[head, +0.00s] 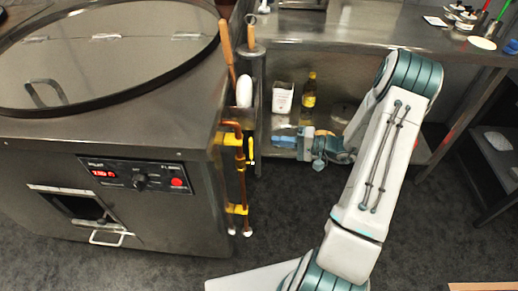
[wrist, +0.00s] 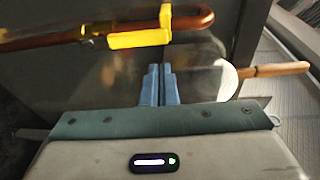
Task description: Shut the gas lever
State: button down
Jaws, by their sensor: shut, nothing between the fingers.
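A copper gas pipe (head: 243,185) runs upright along the tandoor's right side. Yellow fittings sit on it, and a slim yellow lever (head: 251,148) stands beside the pipe, roughly along it. In the wrist view a yellow piece (wrist: 140,39), which looks like the lever, lies just beyond my fingertips, near the copper pipe (wrist: 60,38). My gripper (head: 274,141) is just right of the lever, pointing left at it. Its blue fingers (wrist: 160,72) are together and empty. A small gap seems to separate the fingertips from the yellow piece; contact cannot be told.
The steel tandoor (head: 120,135) with its control panel fills the left. A holder with wooden-handled tools (head: 227,48) hangs above the pipe. A steel table (head: 360,30) stands behind, with a bottle (head: 309,92) and a white container (head: 283,97) on its lower shelf. The floor in front is clear.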

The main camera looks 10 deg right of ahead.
aim_at(252, 153)
notch_tip(252, 153, down, 3)
jog(key=w+d+m+t, duration=0.1)
jog(key=d+t, duration=0.1)
jog(key=d, duration=0.1)
jog(key=w+a+t, duration=0.1)
jog(key=w+a, duration=0.6)
jog(key=a, duration=0.1)
jog(key=shift+m, duration=0.3)
jog(key=s, duration=0.2)
jog(key=s+a, duration=0.1)
jog(key=s, duration=0.1)
jog(key=shift+s+f, duration=0.1)
jog(key=shift+f, duration=0.15)
jog(key=shift+s+d+f+h+b, duration=0.1)
jog(key=shift+h+b, duration=0.2)
jog(key=shift+b, duration=0.1)
